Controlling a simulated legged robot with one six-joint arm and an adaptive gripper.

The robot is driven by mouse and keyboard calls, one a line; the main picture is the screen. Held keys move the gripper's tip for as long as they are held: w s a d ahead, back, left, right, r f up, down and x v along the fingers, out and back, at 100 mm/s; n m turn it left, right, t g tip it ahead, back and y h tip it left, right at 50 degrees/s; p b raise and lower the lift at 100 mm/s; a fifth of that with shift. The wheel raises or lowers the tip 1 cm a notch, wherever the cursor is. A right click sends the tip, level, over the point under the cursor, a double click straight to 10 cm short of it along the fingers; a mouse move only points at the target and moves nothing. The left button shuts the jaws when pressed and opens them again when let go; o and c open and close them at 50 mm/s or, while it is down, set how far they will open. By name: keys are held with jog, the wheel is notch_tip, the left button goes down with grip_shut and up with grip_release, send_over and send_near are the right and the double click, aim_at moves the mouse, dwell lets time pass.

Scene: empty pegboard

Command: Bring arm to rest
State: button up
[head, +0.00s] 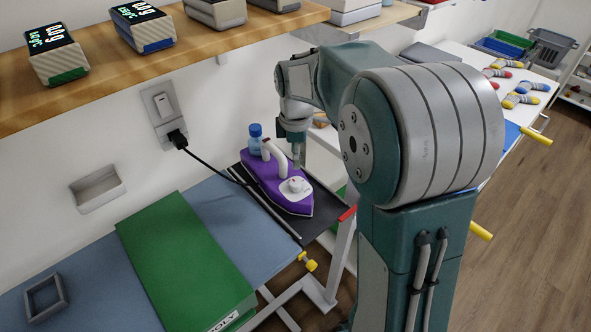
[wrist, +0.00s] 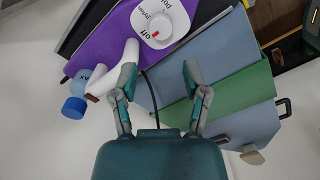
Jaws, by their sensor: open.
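My gripper (wrist: 160,82) is open and empty in the wrist view, its two fingers spread apart. My arm is bent over the ironing area in the head view, and the gripper end (head: 297,150) points down beside the purple iron (head: 272,180). The iron also shows in the wrist view (wrist: 192,42), with its white dial (wrist: 160,22) marked "off" near a red line. The white handle (wrist: 117,73) lies close to the left finger; I cannot tell whether they touch. The arm's large joint hides part of the bench in the head view.
A wooden shelf (head: 97,85) with several small boxes runs above. A wall socket (head: 164,115) holds a black plug with a cord. A bottle with a blue cap (head: 255,131) stands by the iron.

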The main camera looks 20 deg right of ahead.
notch_tip(320, 180, up, 2)
jog(key=shift+r, duration=0.2)
dwell(0.3)
jog(key=s+a+r+m+t, duration=0.1)
jog(key=s+r+m+t, duration=0.1)
jog(key=s+m, duration=0.5)
jog(key=s+a+r+m+t, duration=0.1)
jog(key=s+r+m+t, duration=0.2)
jog(key=s+m, duration=0.5)
jog(key=s, duration=0.8)
jog(key=shift+s+a+r+t, duration=0.15)
jog(key=shift+a+r+t, duration=0.15)
jog(key=shift+a, duration=0.1)
